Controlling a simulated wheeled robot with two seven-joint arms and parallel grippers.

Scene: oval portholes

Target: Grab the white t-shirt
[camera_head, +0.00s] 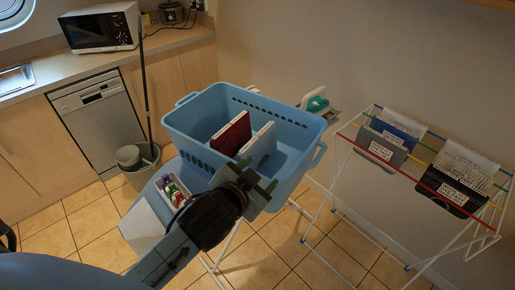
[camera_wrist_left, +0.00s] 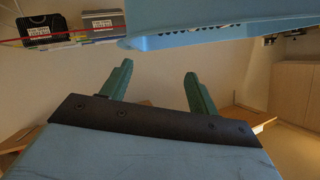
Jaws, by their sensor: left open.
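A light blue laundry basket (camera_head: 190,125) stands in the middle of the head view. Inside it, a folded white item (camera_head: 258,142), which looks like the white t-shirt, stands upright beside a folded dark red item (camera_head: 231,134). My left gripper (camera_head: 262,187) is at the basket's near side, outside its wall, and hides part of that side. In the left wrist view its two green fingers (camera_wrist_left: 158,75) are apart with nothing between them, and the basket (camera_wrist_left: 220,20) shows above them. My right gripper is not in view.
A drying rack (camera_head: 350,137) at the right carries grey (camera_head: 381,147) and black (camera_head: 452,188) labelled garments. An iron (camera_head: 316,101) is behind the basket. A small tray (camera_head: 172,190) with coloured bottles is left of my wrist. A bucket (camera_head: 138,165) stands by the counter (camera_head: 110,62).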

